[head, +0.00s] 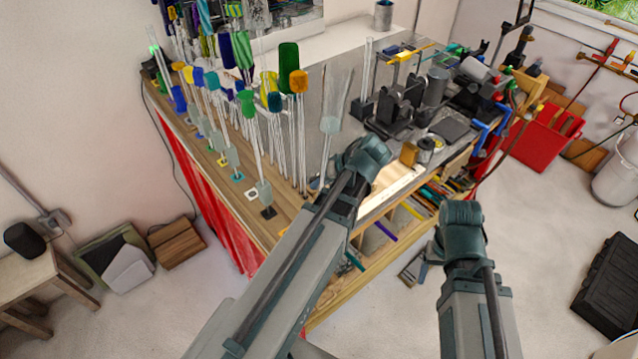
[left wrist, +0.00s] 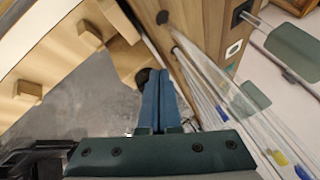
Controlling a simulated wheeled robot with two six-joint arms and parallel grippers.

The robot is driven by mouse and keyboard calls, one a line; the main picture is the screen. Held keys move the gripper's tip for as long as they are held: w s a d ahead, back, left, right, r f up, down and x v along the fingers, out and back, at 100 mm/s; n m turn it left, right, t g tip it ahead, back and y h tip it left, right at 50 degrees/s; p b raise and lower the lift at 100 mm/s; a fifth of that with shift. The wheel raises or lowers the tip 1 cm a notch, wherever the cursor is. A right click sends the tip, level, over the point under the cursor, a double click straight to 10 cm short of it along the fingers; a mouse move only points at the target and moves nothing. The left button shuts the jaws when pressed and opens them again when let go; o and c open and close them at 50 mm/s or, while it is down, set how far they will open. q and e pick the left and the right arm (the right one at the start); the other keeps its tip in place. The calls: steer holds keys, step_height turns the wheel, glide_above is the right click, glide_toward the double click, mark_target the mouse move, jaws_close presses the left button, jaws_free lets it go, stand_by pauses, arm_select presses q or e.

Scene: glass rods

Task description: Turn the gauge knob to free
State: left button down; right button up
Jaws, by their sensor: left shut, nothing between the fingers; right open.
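I cannot make out the gauge knob for certain in either view. In the left wrist view, a small dark rounded part (left wrist: 142,77) shows at the tips of my left gripper (left wrist: 155,78). I cannot tell if it is the knob or if the fingers touch it. The left gripper's blue fingers are together with nothing between them. In the head view, my left wrist covers the bench's front edge and hides most of this gripper. My right gripper (head: 412,268) is partly hidden beyond its wrist, low in front of the bench, open and empty.
Several clear glass rods with coloured tops stand in a row along the wooden bench edge (head: 225,195). The rods also run close to the left gripper in the wrist view (left wrist: 215,85). Dark tools (head: 400,105) crowd the bench's far side. A red bin (head: 545,130) stands at the right.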

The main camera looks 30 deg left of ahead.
arm_select(q)
steer(key=shift+w+a, duration=0.1)
steer(key=shift+w, duration=0.05)
steer(key=shift+w+a+r, duration=0.2)
steer(key=shift+w+a, duration=0.1)
steer(key=shift+w, duration=0.15)
steer(key=shift+w+d+r+p, duration=0.1)
steer(key=shift+r+p, duration=0.2)
steer(key=shift+p, duration=0.05)
steer(key=s+p+v, duration=0.1)
steer(key=p+v, duration=0.8)
steer(key=v, duration=0.2)
steer(key=shift+d, duration=0.4)
